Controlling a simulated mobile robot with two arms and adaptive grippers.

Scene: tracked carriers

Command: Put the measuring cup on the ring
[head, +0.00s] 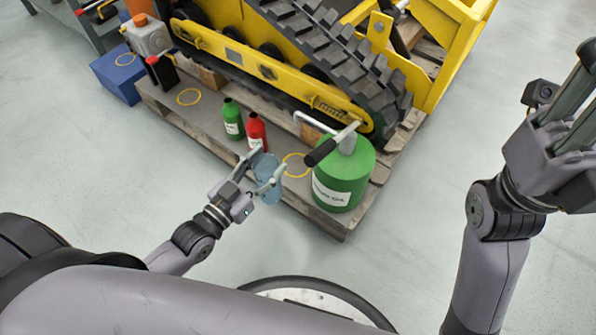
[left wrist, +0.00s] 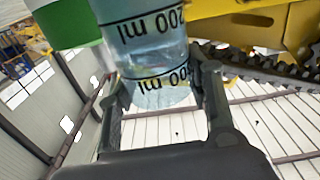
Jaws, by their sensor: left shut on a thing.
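The measuring cup (head: 267,188) is clear bluish with dark markings. It also fills the upper middle of the left wrist view (left wrist: 145,45), its lettering upside down. My left gripper (head: 265,167) is shut on it, one finger on each side, at the near edge of the pallet. A yellow ring (head: 287,160) is marked on the pallet, just beyond and right of the cup, partly hidden. The cup appears beside the ring, not inside it; its height above the pallet is unclear. My right gripper (head: 577,100) is at the right edge, partly cut off.
A green oil can (head: 342,185) with a black-handled pump stands right of the ring. Red (head: 257,133) and green (head: 232,120) bottles stand behind the cup. Another yellow ring (head: 181,101) lies farther left on the pallet. A yellow tracked machine (head: 235,60) blocks the back.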

